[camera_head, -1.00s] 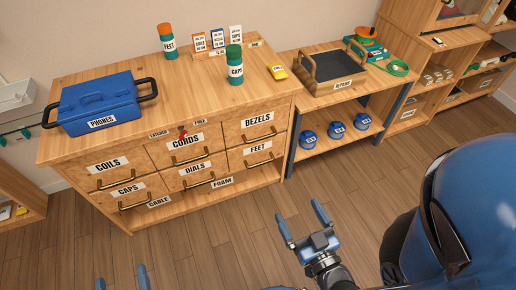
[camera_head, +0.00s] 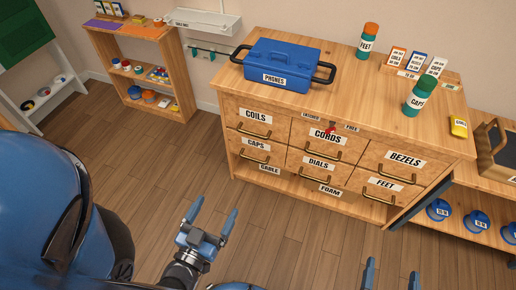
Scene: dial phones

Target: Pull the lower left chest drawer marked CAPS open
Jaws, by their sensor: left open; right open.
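The CAPS drawer (camera_head: 257,144) is at the left of the lower drawer row in the wooden chest (camera_head: 299,102), below the COILS drawer (camera_head: 256,114). Its front looks flush with the chest, and its dark gold bar handle (camera_head: 253,157) shows clearly. My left gripper (camera_head: 210,212) is open and empty, in front of the chest, below and left of the CAPS drawer and apart from it. My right gripper (camera_head: 391,275) shows only its open fingertips at the bottom edge, well away from the chest.
A blue PHONES box (camera_head: 278,76) stands on the chest top, with FEET (camera_head: 368,41) and CAPS bottles (camera_head: 420,95) to its right. A small shelf (camera_head: 150,93) stands at the left. Wooden floor (camera_head: 150,165) lies clear before the chest.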

